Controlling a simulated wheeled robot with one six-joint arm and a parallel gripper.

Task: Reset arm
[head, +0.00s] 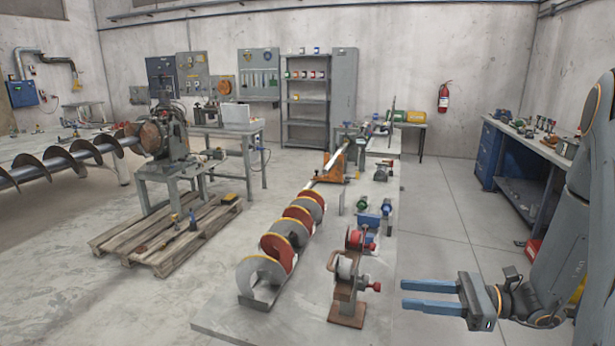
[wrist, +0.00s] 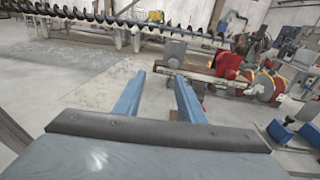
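My gripper (head: 402,295) is at the lower right of the head view, with its two blue fingers pointing left. The fingers are apart with nothing between them. The wrist view also shows the gripper (wrist: 163,75) with both fingers spread and empty. My arm rises on the right side of the head view, bent at the elbow. The gripper is to the right of the positioner stand (head: 346,285) with red knobs, apart from it.
A low grey bench plate (head: 225,325) carries red and grey auger flights (head: 280,250). A blue workbench (head: 515,165) stands at the right. A wooden pallet (head: 165,240) and a long auger (head: 60,162) are at the left. Floor between bench plate and workbench is clear.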

